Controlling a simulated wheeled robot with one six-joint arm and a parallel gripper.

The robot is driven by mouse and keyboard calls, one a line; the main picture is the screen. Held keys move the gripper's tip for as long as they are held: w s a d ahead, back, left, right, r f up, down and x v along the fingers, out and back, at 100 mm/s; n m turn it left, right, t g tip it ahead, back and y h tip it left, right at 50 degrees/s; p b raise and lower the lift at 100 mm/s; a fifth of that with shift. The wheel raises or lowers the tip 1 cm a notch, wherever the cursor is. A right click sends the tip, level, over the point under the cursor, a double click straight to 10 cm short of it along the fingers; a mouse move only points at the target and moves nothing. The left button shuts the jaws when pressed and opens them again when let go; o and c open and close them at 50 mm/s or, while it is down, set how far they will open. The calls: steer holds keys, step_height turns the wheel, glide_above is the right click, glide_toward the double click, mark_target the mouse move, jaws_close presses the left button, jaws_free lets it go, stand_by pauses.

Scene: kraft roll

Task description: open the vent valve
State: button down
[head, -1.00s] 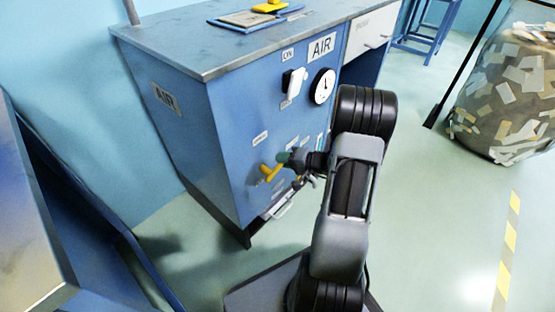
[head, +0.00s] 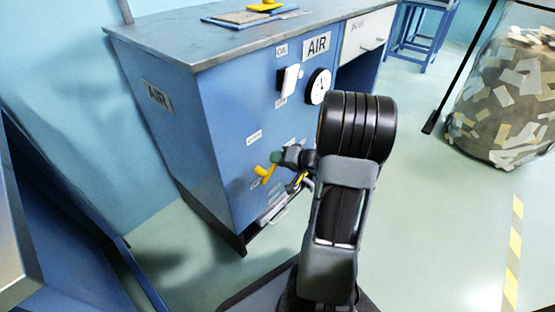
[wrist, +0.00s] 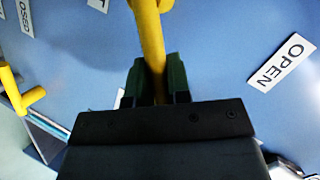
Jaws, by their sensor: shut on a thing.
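A yellow valve lever (wrist: 150,45) runs down from the top of the wrist view. My gripper (wrist: 155,82) is shut on it, with one green fingertip on each side. An OPEN label (wrist: 281,63) is to the right of the lever, and a partly cut-off label ending in OSED (wrist: 25,17) is at the upper left. In the head view my gripper (head: 277,157) is at the lower front of the blue cabinet (head: 225,115), beside a yellow handle (head: 264,174).
A second yellow handle (wrist: 20,93) sticks out at the left of the wrist view. A dial gauge (head: 318,86) and a white switch (head: 290,80) are higher on the panel. A large bag of scraps (head: 500,100) stands at the right.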

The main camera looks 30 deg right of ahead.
steer(key=c, duration=1.1)
jaws_free()
steer(key=p+v, duration=0.4)
steer(key=v, duration=1)
steer(key=a+r+n+g+p, duration=0.2)
steer(key=a+r+g+p, duration=0.2)
steer(key=a+r+p, duration=0.55)
steer(key=a+r+n+g+p, duration=0.2)
steer(key=a+r+g+p, duration=0.4)
steer(key=r+p, duration=0.5)
steer(key=s+a+r+n+h+p, duration=0.1)
steer(key=a+r+h+p, duration=0.1)
steer(key=r+p, duration=0.3)
steer(key=s+a+r+t+h+p, duration=0.1)
steer(key=r+p, duration=0.4)
steer(key=r, duration=0.5)
steer(key=s+a+r+n+h+p, duration=0.1)
steer(key=a+r+h+p, duration=0.2)
steer(key=a+r+p, duration=0.2)
steer(key=shift+s+a+r+n+t+h+p, duration=0.1)
steer(key=shift+r+p, duration=0.1)
steer(key=shift+r, duration=0.35)
steer(key=shift+s+r+n+t+h+p, duration=0.1)
steer(key=shift+r+p, duration=0.05)
steer(key=shift+r, duration=0.4)
steer(key=shift+s+a+r+n+t+h+p, duration=0.1)
steer(key=shift+r+p, duration=0.1)
steer(key=shift+r, duration=0.35)
